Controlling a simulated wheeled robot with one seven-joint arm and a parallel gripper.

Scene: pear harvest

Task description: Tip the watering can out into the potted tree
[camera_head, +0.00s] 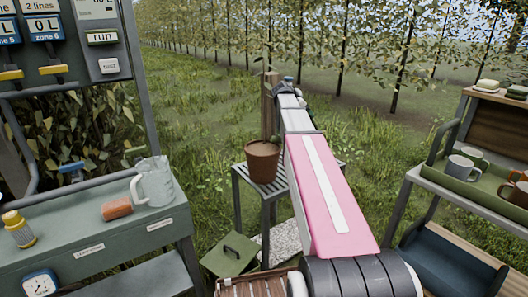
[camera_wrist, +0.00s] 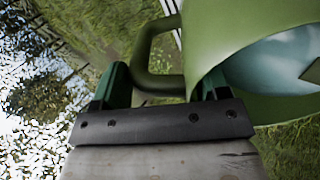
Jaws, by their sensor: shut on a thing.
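The green watering can (camera_wrist: 225,35) fills the upper right of the wrist view, with a pale blue surface showing inside its opening. Its curved handle (camera_wrist: 143,60) passes between the two green fingers of my gripper (camera_wrist: 163,82), which is shut on it. In the head view my arm reaches forward and hides most of the can and the gripper. The potted tree's terracotta pot (camera_head: 262,163) stands upright on a slatted stand, just left of my forearm. Its upper part is hard to make out against the post and foliage. I cannot see the can's spout or any pouring.
A bench (camera_head: 90,232) at left holds a clear jug (camera_head: 153,182), an orange block (camera_head: 116,208) and a yellow-capped bottle (camera_head: 19,229). A shelf at right holds mugs (camera_head: 461,168) in a green tray. Grass lies beyond.

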